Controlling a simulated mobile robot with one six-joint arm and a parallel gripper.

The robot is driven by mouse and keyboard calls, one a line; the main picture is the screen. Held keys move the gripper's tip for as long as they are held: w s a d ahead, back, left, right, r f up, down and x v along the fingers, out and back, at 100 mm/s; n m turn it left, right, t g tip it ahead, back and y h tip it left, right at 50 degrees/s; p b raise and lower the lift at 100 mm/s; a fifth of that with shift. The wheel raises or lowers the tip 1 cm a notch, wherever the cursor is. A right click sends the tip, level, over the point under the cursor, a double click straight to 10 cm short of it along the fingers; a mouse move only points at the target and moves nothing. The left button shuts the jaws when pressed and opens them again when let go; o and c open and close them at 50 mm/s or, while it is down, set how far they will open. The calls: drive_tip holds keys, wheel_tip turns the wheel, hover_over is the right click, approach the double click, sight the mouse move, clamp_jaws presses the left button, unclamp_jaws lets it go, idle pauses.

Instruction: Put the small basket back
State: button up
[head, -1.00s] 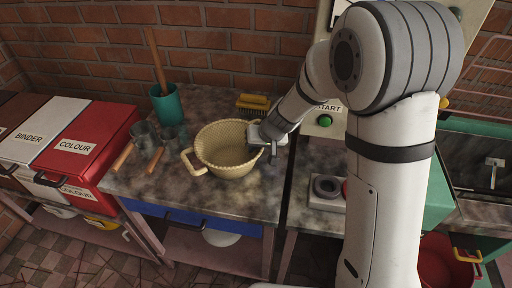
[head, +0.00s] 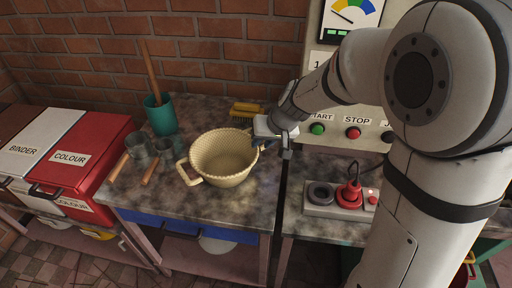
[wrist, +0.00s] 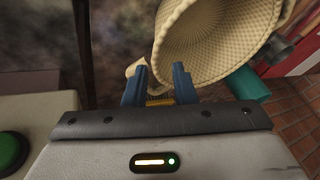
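The small basket (head: 224,158) is cream, woven-looking and empty. It stands upright on the stained bench, with one loop handle (head: 184,174) at its left. My gripper (head: 259,143) is at the basket's right rim, partly covering that side. In the wrist view the basket (wrist: 215,45) fills the upper right. The two blue fingers (wrist: 159,78) of my gripper are apart, close to the basket wall. A cream handle end (wrist: 133,68) shows beside the left fingertip; I cannot tell whether it touches. Nothing is clearly clamped between the fingers.
A yellow brush (head: 245,112) lies behind the basket. Red COLOUR bin (head: 80,150) is further left.

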drive_tip(key=shift+v, duration=0.95)
drive_tip(key=s+d+r+m+h, duration=0.1)
drive_tip(key=s+d+r+h, duration=0.1)
drive_tip(key=s+d, duration=0.7)
drive_tip(key=s+d+r+m+g+h, duration=0.1)
drive_tip(key=s+d+r+m+h, duration=0.1)
drive_tip(key=s+d, duration=0.6)
drive_tip(key=shift+s+d+r, duration=0.3)
drive_tip(key=shift+s+d, duration=0.05)
drive_tip(key=shift+s, duration=0.7)
